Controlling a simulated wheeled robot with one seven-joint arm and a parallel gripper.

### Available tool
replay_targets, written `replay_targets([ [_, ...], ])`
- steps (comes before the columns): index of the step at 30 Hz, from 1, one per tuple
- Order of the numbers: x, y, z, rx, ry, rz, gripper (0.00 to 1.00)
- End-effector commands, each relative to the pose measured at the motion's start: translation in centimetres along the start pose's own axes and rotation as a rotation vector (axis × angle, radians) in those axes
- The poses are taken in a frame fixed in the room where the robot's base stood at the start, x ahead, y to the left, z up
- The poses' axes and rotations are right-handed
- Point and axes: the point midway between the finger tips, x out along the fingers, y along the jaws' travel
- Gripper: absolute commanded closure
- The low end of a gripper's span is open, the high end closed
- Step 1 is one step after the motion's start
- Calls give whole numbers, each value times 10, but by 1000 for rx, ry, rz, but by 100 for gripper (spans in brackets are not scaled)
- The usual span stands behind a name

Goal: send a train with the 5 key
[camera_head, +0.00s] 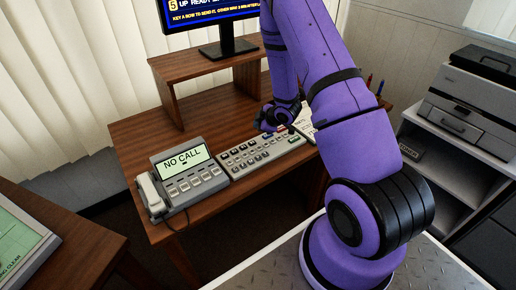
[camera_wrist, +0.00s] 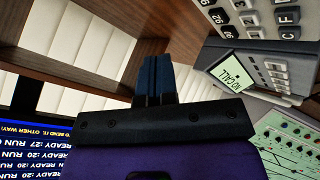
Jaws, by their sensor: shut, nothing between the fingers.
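I cannot read the 5 key in the head view. Part of the panel shows at the upper right of the wrist view, with large keys (camera_wrist: 249,20) seen at an angle. My gripper (camera_head: 267,124) is over the far side of the panel, partly hidden by my arm. In the wrist view its dark fingers (camera_wrist: 155,75) are together and empty. The monitor (camera_head: 212,18) shows a highlighted 5 beside "UP READY".
A phone console (camera_head: 184,171) reading "NO CALL" stands left of the panel. A wooden monitor shelf (camera_head: 200,70) rises behind. A paper (camera_head: 303,122) lies right of my gripper. A printer (camera_head: 468,100) stands at the right and a track diagram board (camera_head: 20,243) at the lower left.

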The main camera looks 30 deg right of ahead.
Motion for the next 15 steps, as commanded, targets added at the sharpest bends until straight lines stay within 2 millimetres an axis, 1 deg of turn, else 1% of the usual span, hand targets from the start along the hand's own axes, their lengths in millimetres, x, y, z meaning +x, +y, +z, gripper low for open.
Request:
replay_targets([
  [10,1,0,0,-1,1,0,100],
  [15,7,-5,5,0,0,-3,100],
])
